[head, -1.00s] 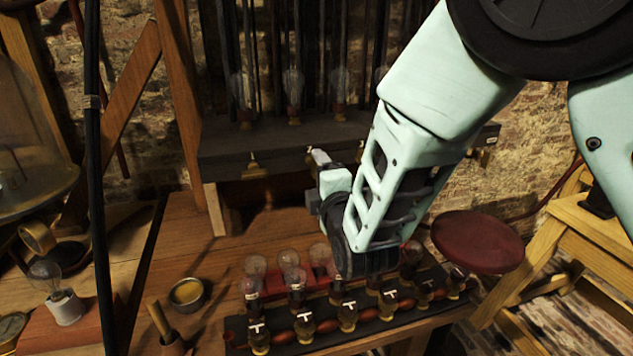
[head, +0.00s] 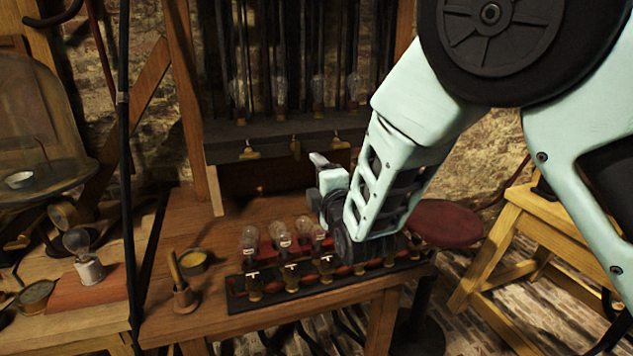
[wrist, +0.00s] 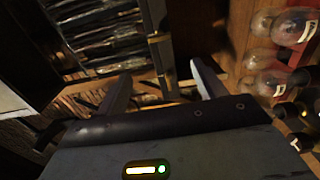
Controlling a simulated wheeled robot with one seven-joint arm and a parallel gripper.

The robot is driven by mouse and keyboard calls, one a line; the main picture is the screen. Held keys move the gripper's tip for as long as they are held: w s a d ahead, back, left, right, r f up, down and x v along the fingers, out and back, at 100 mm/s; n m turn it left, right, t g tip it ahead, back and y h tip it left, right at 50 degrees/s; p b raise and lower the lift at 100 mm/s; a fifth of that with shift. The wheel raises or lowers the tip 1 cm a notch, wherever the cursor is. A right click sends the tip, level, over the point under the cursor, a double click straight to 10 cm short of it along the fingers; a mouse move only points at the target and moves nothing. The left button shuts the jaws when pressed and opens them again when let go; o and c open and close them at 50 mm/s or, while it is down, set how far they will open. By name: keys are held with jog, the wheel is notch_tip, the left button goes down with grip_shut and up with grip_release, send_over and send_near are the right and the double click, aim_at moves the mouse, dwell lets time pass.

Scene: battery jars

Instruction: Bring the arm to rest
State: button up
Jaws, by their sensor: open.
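My gripper (wrist: 160,95) is open in the wrist view, with its two fingers spread and nothing between them. In the head view my gripper (head: 320,165) is above the wooden workbench, pointing up and left toward the dark shelf (head: 290,137). Glass bulbs (head: 249,238) stand close to the left of my wrist.
A small round dish (head: 193,262) and a wooden pot with a stick (head: 184,298) stand left of the rack. A yellow wooden stool (head: 497,240) and a round red seat (head: 447,222) are to the right. Glass bulbs (head: 279,92) stand on the shelf. The bench behind the dish is bare.

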jog(key=s+d+f+m+g, duration=0.1)
jog(key=s+f+m+g, duration=0.1)
jog(key=s+m+g, duration=0.6)
jog(key=s+f+m+g, duration=0.1)
jog(key=s+f+g, duration=0.15)
jog(key=s, duration=0.95)
jog(key=s+d+m+g+h, duration=0.2)
jog(key=s+d, duration=0.3)
jog(key=s, duration=0.4)
jog(key=s+d+m+g+h, duration=0.2)
jog(key=s+d+g, duration=0.3)
jog(key=s, duration=0.4)
jog(key=shift+s+r+m, duration=0.15)
jog(key=shift+s+m, duration=0.1)
jog(key=shift+m, duration=0.15)
jog(key=shift+a, duration=0.1)
